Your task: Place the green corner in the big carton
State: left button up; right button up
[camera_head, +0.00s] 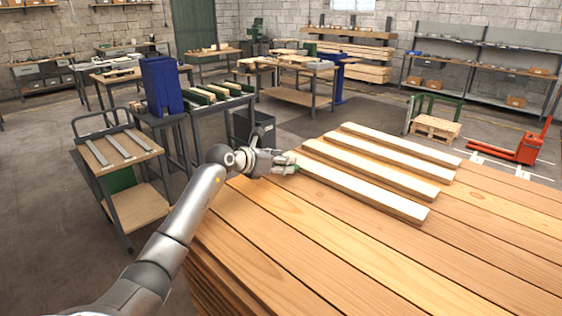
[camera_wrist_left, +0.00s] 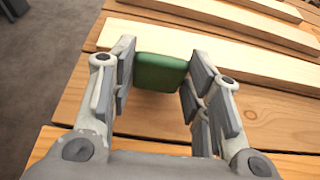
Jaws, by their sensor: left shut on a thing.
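The green corner (camera_wrist_left: 160,71) is a small dark green block between the two fingers of my left gripper (camera_wrist_left: 158,85) in the left wrist view. My left gripper is shut on it, and both finger pads are against its sides. In the head view my left gripper (camera_head: 286,163) is low over the wooden stack, beside the ends of the pale boards. The green corner is mostly hidden by the gripper there. I cannot tell whether it touches the planks below. I cannot make out a big carton in either view. My right gripper is not in view.
Pale boards (camera_head: 362,188) lie on the large plank stack (camera_head: 330,262). A wooden-topped cart (camera_head: 122,153) and a blue machine (camera_head: 161,86) stand left of my arm. A red pallet jack (camera_head: 530,148) and a small pallet (camera_head: 436,127) are at the right. Open floor lies behind the stack.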

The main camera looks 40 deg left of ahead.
pick_arm(q)
jog(key=shift+f, duration=0.65)
jog(key=shift+f, duration=0.2)
jog(key=o, duration=0.9)
